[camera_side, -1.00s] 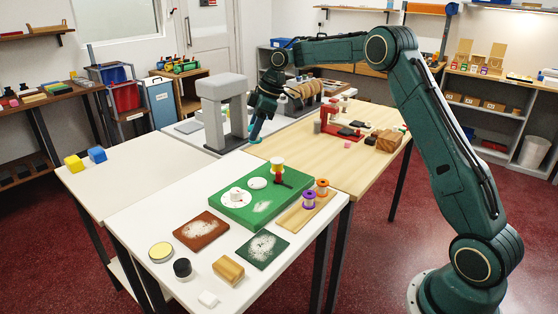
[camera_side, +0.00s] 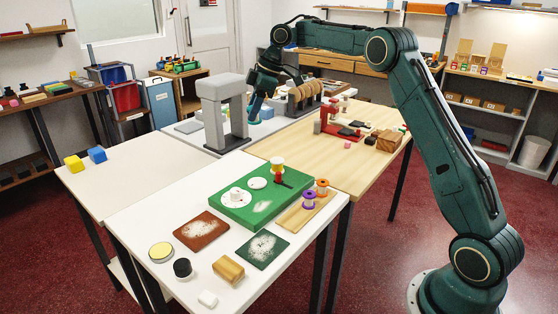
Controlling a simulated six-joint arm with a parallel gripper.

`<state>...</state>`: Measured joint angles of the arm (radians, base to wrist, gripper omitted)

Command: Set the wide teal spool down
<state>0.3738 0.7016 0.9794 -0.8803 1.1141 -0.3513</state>
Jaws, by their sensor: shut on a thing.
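My gripper (camera_side: 255,107) hangs over the far white table, just right of the grey arch-shaped stand. It points down and is small in this view. It is shut on the wide teal spool (camera_side: 253,119), which shows as a small teal patch at the fingertips. Its colour is close to that of my arm, and much of it is hidden by the gripper and the stand. I cannot tell whether the spool touches the table.
The grey arch-shaped stand (camera_side: 224,112) is close beside my gripper. A rack of tan rolls (camera_side: 303,93) stands to its right. A red device (camera_side: 333,121) is on the wooden table. Purple and orange spools (camera_side: 309,199) stand on a wooden board by the green block (camera_side: 232,207).

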